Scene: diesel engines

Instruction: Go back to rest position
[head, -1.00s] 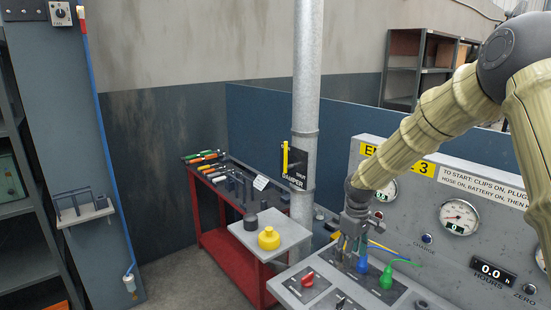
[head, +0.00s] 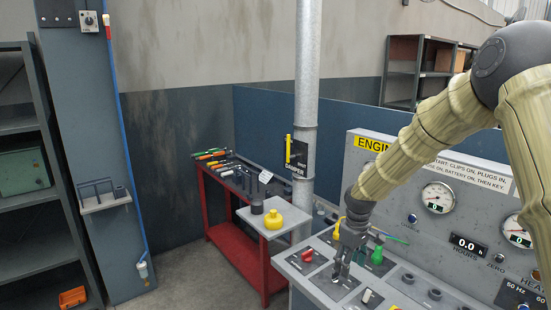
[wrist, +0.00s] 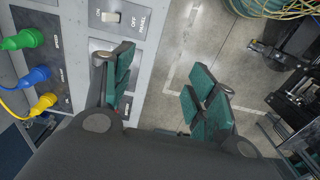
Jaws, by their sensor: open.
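My gripper (head: 341,274) is low over the front of the grey console (head: 408,272), at the end of my arm reaching in from the right. In the wrist view its two green-padded fingers (wrist: 160,88) are spread apart with nothing between them. Green (wrist: 22,40), blue (wrist: 35,76) and yellow (wrist: 45,103) plugs sit in the console beside it, clear of the fingers. The green plug (head: 377,255) also shows in the head view. The blue plug is hidden there behind my gripper. I cannot tell whether the fingertips touch the console.
A panel switch (wrist: 112,17) lies near one finger. A red knob (head: 308,255) is left of my gripper. A vertical pipe (head: 306,100) rises behind. Floor at the left is clear.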

